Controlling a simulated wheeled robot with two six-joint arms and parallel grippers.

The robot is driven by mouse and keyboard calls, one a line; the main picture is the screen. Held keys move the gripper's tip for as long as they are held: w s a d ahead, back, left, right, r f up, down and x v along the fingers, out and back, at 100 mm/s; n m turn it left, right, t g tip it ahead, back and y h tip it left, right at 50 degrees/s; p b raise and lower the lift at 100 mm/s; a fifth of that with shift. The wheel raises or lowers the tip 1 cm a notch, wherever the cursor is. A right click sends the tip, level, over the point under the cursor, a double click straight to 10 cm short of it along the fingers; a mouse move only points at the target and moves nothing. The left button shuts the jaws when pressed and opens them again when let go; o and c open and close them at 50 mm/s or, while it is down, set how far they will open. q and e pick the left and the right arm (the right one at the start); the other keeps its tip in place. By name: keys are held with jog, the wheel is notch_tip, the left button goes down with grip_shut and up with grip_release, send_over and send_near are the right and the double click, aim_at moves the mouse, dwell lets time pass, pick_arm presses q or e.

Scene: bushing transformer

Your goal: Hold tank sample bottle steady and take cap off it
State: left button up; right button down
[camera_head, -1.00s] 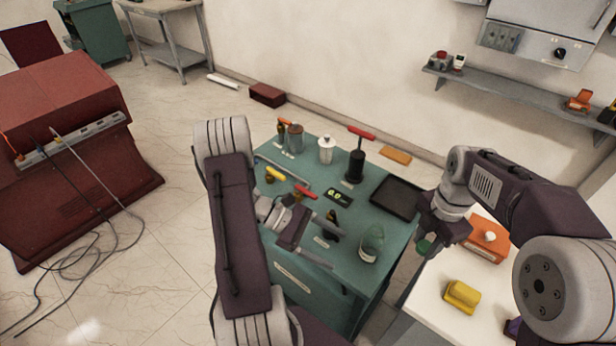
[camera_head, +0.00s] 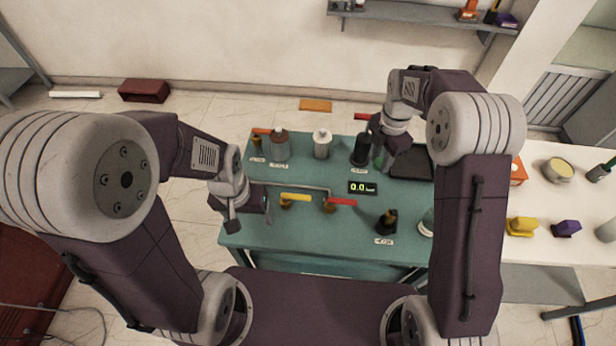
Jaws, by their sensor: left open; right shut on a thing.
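I cannot read the labels, so I cannot tell which vessel is the tank sample bottle. On the teal bench (camera_head: 300,240) stand a grey jar with a brown top (camera_head: 279,147), a white bottle (camera_head: 322,144) and a small brown bottle (camera_head: 257,147) at the back left. A pale rounded bottle (camera_head: 427,222) at the front right is partly hidden by my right arm. My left gripper (camera_head: 250,218) is open and empty over the bench's left side. My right gripper (camera_head: 384,152) is shut on a small green thing (camera_head: 381,160), mostly hidden, near the black pump-like item (camera_head: 360,149).
A black tray (camera_head: 412,163) lies behind my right arm. Yellow-handled (camera_head: 295,197) and red-handled (camera_head: 341,202) valves and a small display (camera_head: 363,188) are mid-bench. A dark fitting (camera_head: 387,222) stands at the front. A white table (camera_head: 580,205) with several items is at right.

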jog(key=shift+s+f, duration=0.1)
jog(key=shift+f, duration=0.15)
jog(key=s+a+f, duration=0.2)
jog(key=a, duration=0.1)
jog(key=p, duration=0.1)
send_over(338, 195)
notch_tip(338, 195, down, 4)
jog(key=shift+w+f, duration=0.1)
jog(key=shift+f, duration=0.4)
notch_tip(338, 195, down, 3)
jog(key=shift+r+p, duration=0.1)
jog(key=shift+p, duration=0.35)
jog(key=shift+a+f, duration=0.1)
jog(key=shift+f, duration=0.35)
pick_arm(q)
jog(key=shift+d+r, duration=0.2)
jog(key=shift+r, duration=0.3)
jog(key=shift+d+r, duration=0.2)
jog(key=shift+r, duration=0.3)
